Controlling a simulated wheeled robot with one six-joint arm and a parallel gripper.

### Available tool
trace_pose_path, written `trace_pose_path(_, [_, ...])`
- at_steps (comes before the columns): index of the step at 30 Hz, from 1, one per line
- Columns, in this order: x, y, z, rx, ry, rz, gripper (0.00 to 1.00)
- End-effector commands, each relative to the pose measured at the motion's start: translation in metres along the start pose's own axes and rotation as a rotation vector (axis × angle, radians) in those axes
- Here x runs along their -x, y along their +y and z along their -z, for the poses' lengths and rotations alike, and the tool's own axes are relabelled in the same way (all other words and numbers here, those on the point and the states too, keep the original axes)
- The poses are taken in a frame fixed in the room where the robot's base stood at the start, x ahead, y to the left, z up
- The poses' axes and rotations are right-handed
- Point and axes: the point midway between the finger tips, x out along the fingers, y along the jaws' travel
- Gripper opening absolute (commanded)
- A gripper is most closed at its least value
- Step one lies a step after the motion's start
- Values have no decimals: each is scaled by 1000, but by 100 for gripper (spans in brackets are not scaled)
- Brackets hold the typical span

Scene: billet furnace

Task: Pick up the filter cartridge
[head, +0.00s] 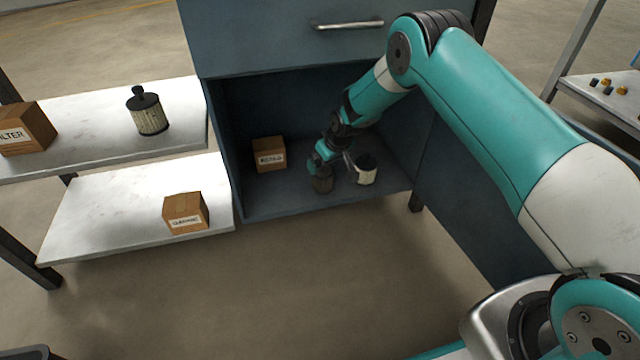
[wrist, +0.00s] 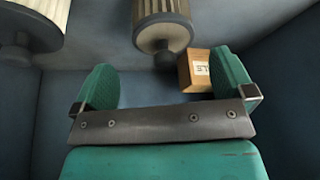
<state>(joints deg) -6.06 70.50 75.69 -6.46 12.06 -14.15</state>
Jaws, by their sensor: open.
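Two filter cartridges stand in the open cabinet bay. One cartridge (head: 322,184) is partly hidden under my gripper (head: 333,165); the other, a pale cartridge with a dark top (head: 366,172), stands just right of it. In the wrist view my gripper (wrist: 163,85) has its two green fingers wide apart and empty. One ribbed cartridge (wrist: 163,18) lies just beyond the gap, its dark knob toward the gripper. The other cartridge (wrist: 38,12) is cut off at the upper left. A third cartridge (head: 149,114), cream with a black top, stands on the upper left shelf.
A small cardboard box (head: 269,154) sits in the bay left of the cartridges; it also shows in the wrist view (wrist: 190,72). Bay walls and the drawer front (head: 290,40) surround the arm. More boxes stand on the upper shelf (head: 85,115) and lower shelf (head: 110,215).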

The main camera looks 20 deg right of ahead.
Motion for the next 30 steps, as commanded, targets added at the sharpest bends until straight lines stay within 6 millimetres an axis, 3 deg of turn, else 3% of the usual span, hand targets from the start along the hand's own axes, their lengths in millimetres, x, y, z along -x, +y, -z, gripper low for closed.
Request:
trace_pose_path(13, [-48, -4, -12, -4, -1, -2, 100])
trace_pose_path(21, [-47, -4, -11, -5, -1, -2, 100])
trace_pose_path(22, [-47, -4, -11, -5, -1, -2, 98])
trace_pose_path(28, [-47, -4, -11, -5, -1, -2, 52])
trace_pose_path(30, [-47, -3, -11, -5, 0, -2, 47])
